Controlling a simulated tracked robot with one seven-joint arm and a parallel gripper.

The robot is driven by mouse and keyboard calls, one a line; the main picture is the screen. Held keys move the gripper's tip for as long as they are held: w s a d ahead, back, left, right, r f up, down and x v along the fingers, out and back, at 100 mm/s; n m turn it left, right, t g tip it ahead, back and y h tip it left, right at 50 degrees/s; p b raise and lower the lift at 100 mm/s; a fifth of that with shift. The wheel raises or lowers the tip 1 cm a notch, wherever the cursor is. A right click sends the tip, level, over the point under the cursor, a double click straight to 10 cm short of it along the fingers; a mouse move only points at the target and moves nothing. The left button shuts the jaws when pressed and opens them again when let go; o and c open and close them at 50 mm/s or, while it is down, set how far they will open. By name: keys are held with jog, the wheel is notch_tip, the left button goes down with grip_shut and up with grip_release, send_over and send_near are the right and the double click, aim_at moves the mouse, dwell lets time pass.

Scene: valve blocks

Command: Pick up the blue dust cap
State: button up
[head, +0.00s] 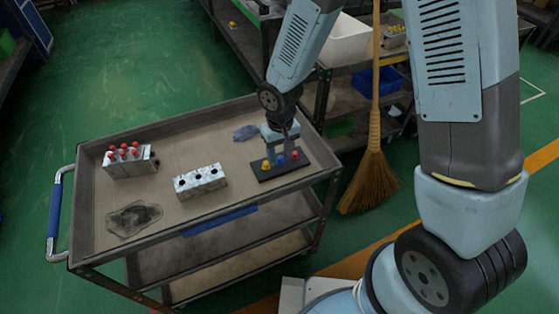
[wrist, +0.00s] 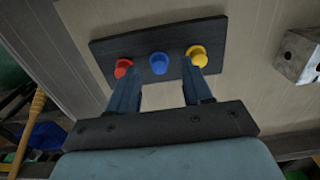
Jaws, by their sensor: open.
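The blue dust cap (wrist: 159,63) stands in the middle of a dark rack (wrist: 220,31), between a red cap (wrist: 123,67) and a yellow cap (wrist: 197,55). In the head view the rack (head: 300,171) lies at the right end of the cart top, with the blue cap (head: 281,159) partly behind my gripper. My gripper (wrist: 158,80) is open and empty. In the wrist view its fingers lie to either side of the blue cap, their tips near the red and yellow caps. Whether it touches any cap cannot be told.
A metal block with dark holes (head: 201,181) stands left of the rack; its corner shows in the wrist view (wrist: 300,56). A block with red caps (head: 130,160) is farther left. A grey-blue rag (head: 246,132) and a dark stain (head: 134,218) lie on the cart top (head: 190,146).

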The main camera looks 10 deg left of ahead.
jog(key=shift+f, duration=0.95)
jog(key=shift+c, duration=0.3)
grip_shut()
